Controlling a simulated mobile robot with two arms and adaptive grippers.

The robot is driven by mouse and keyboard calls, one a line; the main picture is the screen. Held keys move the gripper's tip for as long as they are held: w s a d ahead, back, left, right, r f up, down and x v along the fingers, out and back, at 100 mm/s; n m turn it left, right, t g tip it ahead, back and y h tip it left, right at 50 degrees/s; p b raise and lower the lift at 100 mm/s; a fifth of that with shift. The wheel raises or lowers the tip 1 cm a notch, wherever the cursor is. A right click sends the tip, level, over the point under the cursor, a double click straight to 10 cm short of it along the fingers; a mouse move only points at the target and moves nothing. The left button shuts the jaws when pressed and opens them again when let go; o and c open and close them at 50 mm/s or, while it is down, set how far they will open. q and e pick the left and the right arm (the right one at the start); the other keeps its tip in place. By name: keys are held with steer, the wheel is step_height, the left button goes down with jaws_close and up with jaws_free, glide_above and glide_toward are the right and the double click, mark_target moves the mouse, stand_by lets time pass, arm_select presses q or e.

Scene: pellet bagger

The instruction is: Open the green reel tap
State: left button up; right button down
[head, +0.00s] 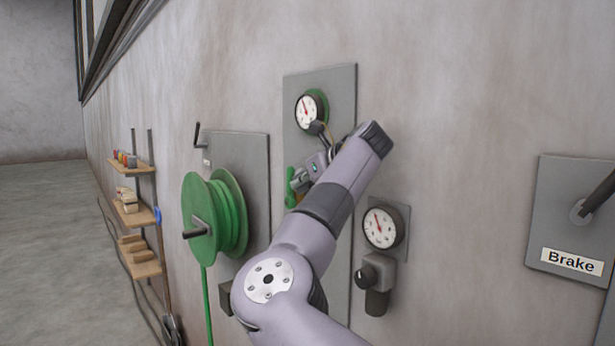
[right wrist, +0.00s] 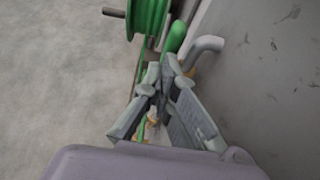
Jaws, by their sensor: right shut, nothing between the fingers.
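The green tap handle (head: 291,187) is on the tall grey wall panel (head: 338,90), right of the green reel (head: 222,215), and my right arm hides part of the tap. My right gripper (head: 300,180) is shut and empty close to the handle. In the right wrist view the shut fingertips (right wrist: 162,72) are just short of a green handle (right wrist: 175,37) beside a bent grey pipe (right wrist: 206,46). I cannot tell whether they touch it. The reel also shows at the top of that view (right wrist: 150,15). My left gripper is not in view.
A dial gauge with a green rim (head: 309,111) is above the tap. A second gauge (head: 381,228) with a dark knob below it is to the right. A Brake panel (head: 572,220) with a lever is at far right. Shelves (head: 140,210) stand at left; the floor there is clear.

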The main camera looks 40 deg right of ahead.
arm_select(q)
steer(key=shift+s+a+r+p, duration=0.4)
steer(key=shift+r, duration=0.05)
arm_select(e)
steer(key=shift+w+r+g, duration=0.3)
steer(key=shift+w+g, duration=0.2)
steer(key=shift+r, duration=0.2)
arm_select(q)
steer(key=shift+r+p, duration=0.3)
arm_select(e)
steer(key=shift+r, duration=0.65)
